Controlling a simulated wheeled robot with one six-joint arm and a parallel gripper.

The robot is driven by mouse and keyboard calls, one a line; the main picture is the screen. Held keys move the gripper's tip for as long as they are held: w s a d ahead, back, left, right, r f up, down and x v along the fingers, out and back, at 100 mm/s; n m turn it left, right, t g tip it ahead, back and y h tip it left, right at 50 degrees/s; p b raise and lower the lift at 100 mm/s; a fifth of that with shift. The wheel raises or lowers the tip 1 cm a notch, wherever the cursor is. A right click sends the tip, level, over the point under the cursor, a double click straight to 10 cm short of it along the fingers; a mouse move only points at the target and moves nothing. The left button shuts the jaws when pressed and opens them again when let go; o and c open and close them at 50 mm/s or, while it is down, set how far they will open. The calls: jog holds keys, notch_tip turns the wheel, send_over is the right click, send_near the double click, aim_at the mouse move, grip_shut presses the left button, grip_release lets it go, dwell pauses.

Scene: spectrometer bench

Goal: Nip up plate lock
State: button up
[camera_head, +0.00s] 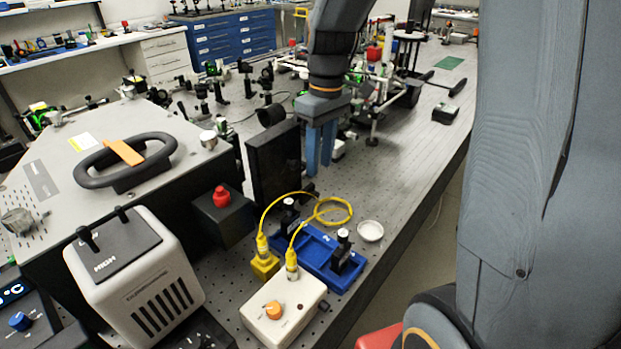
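No part is marked as the plate lock, and I cannot tell which one it is. My gripper (319,170) points down with two blue fingers, behind the blue tray and at the right edge of an upright black panel (272,165). The fingers are close together, and nothing shows held between them. A black oval handle with an orange bar (124,152) sits on the large grey housing (60,150).
A yellow cable (333,203) loops beside the tray, near a white box with an orange knob (283,312). A small white dish (370,231) stands right of the tray. A red button box (222,212) is left. Optics crowd the back; the bench's right side is clearer.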

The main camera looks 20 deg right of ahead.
aim_at(317, 193)
jog(key=shift+s+a+f+p, duration=0.15)
jog(key=shift+f+p, duration=0.25)
jog(key=shift+f, duration=1.5)
jog(key=shift+s+a+f+p, duration=0.15)
jog(key=shift+f+p, duration=0.2)
jog(key=shift+f, duration=1.55)
jog(key=shift+w, duration=0.1)
grip_shut()
